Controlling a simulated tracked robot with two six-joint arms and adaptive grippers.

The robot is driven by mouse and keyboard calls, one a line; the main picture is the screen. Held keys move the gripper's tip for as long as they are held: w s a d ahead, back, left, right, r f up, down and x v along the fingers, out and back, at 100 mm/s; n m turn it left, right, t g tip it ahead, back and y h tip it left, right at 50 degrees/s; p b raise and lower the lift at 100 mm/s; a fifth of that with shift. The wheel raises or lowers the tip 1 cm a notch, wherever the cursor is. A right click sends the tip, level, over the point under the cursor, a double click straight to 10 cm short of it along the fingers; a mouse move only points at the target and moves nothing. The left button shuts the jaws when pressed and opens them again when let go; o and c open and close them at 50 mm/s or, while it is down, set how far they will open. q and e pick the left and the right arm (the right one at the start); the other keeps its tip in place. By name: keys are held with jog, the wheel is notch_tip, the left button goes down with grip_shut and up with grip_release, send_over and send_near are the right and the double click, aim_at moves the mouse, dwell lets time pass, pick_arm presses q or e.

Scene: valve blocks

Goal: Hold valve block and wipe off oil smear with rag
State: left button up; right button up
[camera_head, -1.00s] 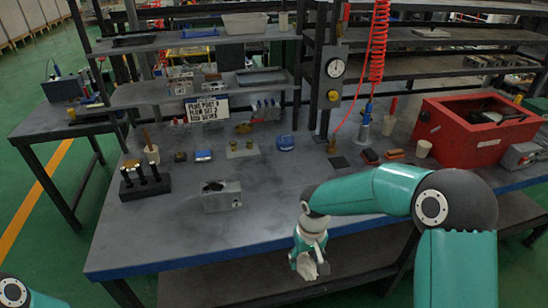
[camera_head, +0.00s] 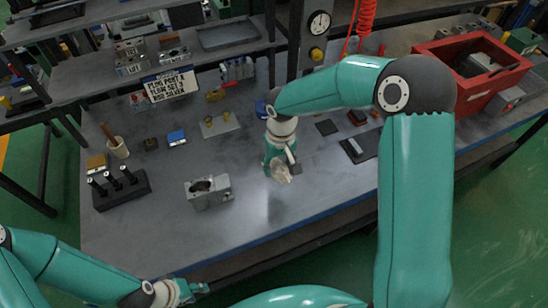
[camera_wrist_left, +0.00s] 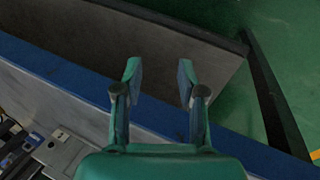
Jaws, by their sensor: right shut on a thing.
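The grey metal valve block (camera_head: 208,193) sits on the table near its front edge, with a dark patch on its top. I cannot tell how much of that patch is oil. My right gripper (camera_head: 283,166) is shut on a pale rag (camera_head: 282,175), just above the table and to the right of the block, apart from it. My left gripper (camera_head: 196,289) is low at the table's front edge, nearer than the block and not touching it. In the left wrist view (camera_wrist_left: 159,82) its two fingers are apart with nothing between them.
A black stand with dark pegs (camera_head: 121,188) and a cup (camera_head: 118,148) stand left of the block. A brass-fitted plate (camera_head: 219,125) lies behind it. A red bin (camera_head: 475,70) is at the back right. The table (camera_head: 150,235) is clear in front of the block.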

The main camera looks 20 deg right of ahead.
aim_at(189, 191)
pick_arm(q)
jog(key=shift+o, duration=0.2)
